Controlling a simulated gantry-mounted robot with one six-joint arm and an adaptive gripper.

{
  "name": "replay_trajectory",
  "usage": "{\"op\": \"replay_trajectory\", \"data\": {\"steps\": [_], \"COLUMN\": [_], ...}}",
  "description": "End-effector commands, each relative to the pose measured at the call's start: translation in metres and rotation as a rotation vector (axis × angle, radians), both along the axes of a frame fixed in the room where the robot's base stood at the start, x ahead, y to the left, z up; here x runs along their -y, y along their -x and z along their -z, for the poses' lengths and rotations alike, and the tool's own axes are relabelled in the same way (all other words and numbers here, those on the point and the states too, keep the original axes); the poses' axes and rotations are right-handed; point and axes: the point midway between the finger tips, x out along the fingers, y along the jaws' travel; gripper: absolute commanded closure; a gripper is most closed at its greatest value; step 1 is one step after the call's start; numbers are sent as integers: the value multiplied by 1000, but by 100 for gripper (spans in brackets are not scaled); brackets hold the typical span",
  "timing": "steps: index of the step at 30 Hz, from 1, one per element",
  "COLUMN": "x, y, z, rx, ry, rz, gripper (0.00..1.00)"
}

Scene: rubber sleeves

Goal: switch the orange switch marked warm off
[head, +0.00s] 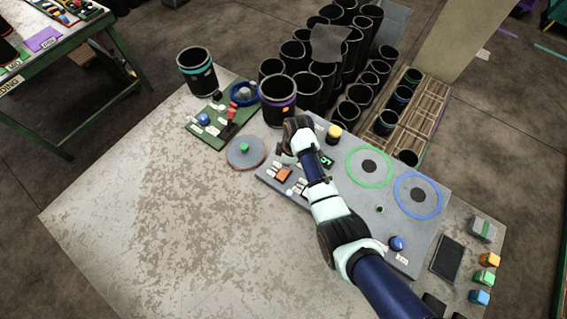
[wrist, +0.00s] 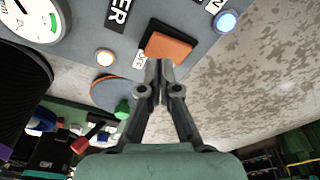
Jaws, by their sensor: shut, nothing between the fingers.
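An orange switch (wrist: 168,46) sits on the grey panel, just beyond my fingertips in the wrist view. The switch also shows in the head view (head: 284,175), near the panel's left edge. A label reading OFF (wrist: 140,59) lies by its near left side.
A lit blue lamp (wrist: 226,20) and a small pale orange lamp (wrist: 104,57) flank the switch. A round gauge (wrist: 36,18) is at the upper left. In the head view, a grey disc (head: 246,152) and a black sleeve (head: 278,98) stand nearby. The table's left part is clear.

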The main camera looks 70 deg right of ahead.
Motion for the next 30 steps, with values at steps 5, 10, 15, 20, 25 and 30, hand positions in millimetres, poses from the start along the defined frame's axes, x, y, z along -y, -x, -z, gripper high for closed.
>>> {"op": "replay_trajectory", "data": {"steps": [5, 10, 15, 20, 25, 30], "x": [0, 0, 0, 0, 0, 0], "y": [0, 0, 0, 0, 0, 0], "z": [0, 0, 2, 4, 7, 9], "rx": [0, 0, 0, 0, 0, 0], "ry": [0, 0, 0, 0, 0, 0], "rz": [0, 0, 0, 0, 0, 0], "gripper": [100, 100, 100, 100, 100, 100]}}
